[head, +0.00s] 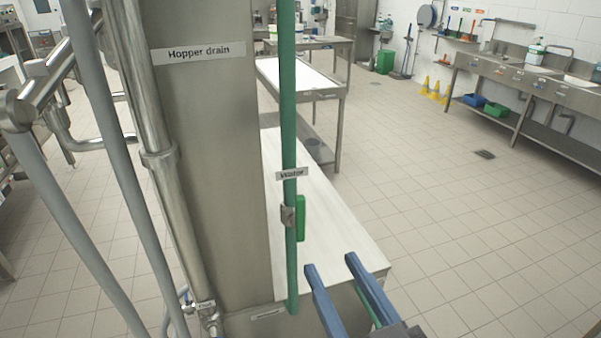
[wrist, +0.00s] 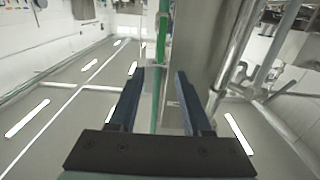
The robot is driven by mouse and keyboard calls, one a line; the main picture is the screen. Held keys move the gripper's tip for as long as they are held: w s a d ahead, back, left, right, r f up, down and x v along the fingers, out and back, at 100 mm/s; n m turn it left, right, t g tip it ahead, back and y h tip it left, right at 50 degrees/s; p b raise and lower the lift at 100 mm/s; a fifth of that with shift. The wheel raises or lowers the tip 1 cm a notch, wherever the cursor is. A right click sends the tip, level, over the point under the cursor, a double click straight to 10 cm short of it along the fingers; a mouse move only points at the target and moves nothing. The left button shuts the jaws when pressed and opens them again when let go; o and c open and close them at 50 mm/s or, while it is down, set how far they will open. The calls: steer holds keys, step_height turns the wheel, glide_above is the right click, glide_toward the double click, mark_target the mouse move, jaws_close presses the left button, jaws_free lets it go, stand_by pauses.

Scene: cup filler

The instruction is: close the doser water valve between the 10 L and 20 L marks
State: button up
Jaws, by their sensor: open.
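The water valve has a green lever (head: 300,218), upright alongside a vertical green pipe (head: 289,120). A "Water" label (head: 292,174) sits on the pipe just above it. My gripper (head: 332,264) is open and empty. In the head view its blue fingers point up towards the valve, below and right of the lever, apart from it. The green pipe also shows in the wrist view (wrist: 160,60), between the fingertips (wrist: 160,72) in the picture; its distance is hard to judge. No 10 L or 20 L marks can be made out.
A steel column (head: 210,150) labelled "Hopper drain" stands left of the pipe, with steel and grey pipes (head: 135,90) further left. A pale bench top (head: 325,225) lies behind the valve. The tiled floor to the right is mostly free, up to a sink counter (head: 540,80).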

mark_target(301, 211)
steer(key=p+x, duration=0.5)
steer(key=x, duration=0.6)
steer(key=shift+w+a+r, duration=0.1)
steer(key=shift+w+a, duration=0.1)
steer(key=shift+w, duration=0.05)
steer(key=shift+w+a, duration=0.2)
steer(key=shift+w, duration=0.4)
steer(key=shift+c, duration=0.3)
jaws_close()
